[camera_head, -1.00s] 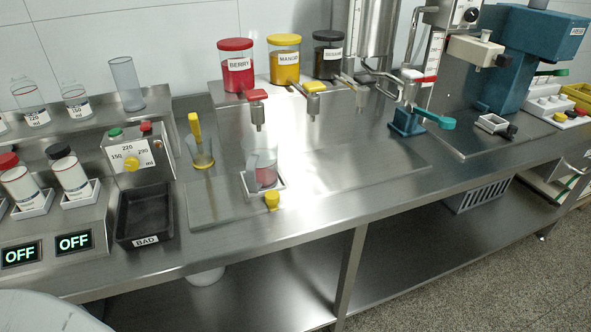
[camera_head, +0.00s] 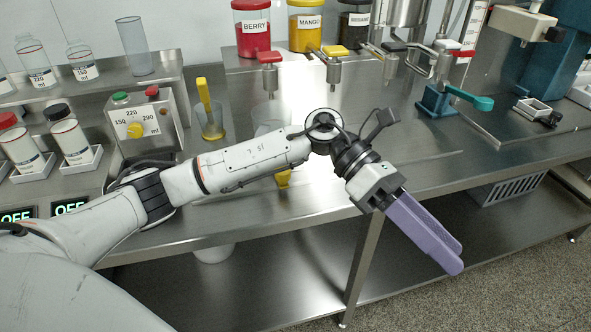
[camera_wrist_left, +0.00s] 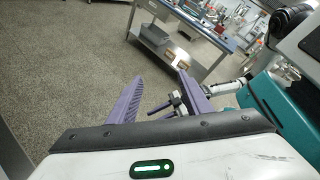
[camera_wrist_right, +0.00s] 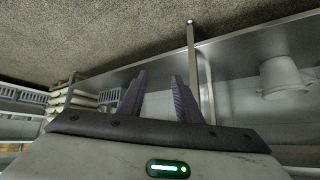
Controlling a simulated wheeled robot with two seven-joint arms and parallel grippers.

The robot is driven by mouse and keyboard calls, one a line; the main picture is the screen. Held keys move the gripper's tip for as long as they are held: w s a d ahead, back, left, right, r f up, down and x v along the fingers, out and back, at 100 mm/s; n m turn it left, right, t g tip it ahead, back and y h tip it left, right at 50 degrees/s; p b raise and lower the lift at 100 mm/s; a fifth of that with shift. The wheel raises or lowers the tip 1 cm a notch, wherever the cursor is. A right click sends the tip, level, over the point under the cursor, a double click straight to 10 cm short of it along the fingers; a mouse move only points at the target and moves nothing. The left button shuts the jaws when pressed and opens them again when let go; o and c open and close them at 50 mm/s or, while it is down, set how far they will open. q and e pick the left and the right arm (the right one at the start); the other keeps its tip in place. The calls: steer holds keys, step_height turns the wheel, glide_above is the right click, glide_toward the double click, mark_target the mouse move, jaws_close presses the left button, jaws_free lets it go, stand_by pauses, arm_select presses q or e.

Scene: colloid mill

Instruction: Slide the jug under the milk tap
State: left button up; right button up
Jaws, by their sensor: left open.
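The clear jug (camera_head: 268,117) stands on the steel counter below the red-handled tap (camera_head: 268,66). Only its upper part shows faintly; my left forearm hides the rest. To the right are a yellow-handled tap (camera_head: 334,64), a dark-handled tap (camera_head: 389,62) and a teal-levered valve (camera_head: 465,98). I see no milk label on them. My left gripper (camera_head: 450,262) has purple fingers and hangs over the counter's front edge, well right of the jug. It is open and empty in the left wrist view (camera_wrist_left: 160,78). My right gripper (camera_wrist_right: 158,84) is open and empty, facing the lower shelf.
A dial box (camera_head: 142,122) and a clear cup with a yellow stick (camera_head: 211,122) are left of the jug. Berry (camera_head: 251,38) and mango (camera_head: 306,32) canisters stand behind. A yellow knob (camera_head: 283,178) is in front. A white bucket (camera_wrist_right: 285,78) sits at the lower shelf.

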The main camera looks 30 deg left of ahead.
arm_select(q)
steer(key=w+a+r+m+t+y, duration=0.1)
steer(key=a+y, duration=0.3)
steer(key=a, duration=0.6)
steer(key=w+a+r+m+t+y+b, duration=0.1)
steer(key=a+y, duration=0.4)
steer(key=a, duration=0.5)
steer(key=w+a+r+m+t+y+b, duration=0.1)
steer(key=w+a+r+y, duration=0.2)
steer(key=a, duration=0.8)
steer(key=shift+w+r+y, duration=0.35)
steer(key=shift+r+y, duration=0.05)
steer(key=shift+y, duration=0.5)
steer(key=shift+a+f, duration=0.2)
steer(key=shift+f, duration=0.05)
step_height(320, 180, down, 9)
steer(key=shift+d+f+b, duration=0.1)
steer(key=shift+f+b, duration=0.1)
steer(key=shift+b, duration=1.05)
arm_select(e)
steer(key=f, duration=0.3)
steer(key=shift+w+a, duration=0.35)
arm_select(q)
jaws_close()
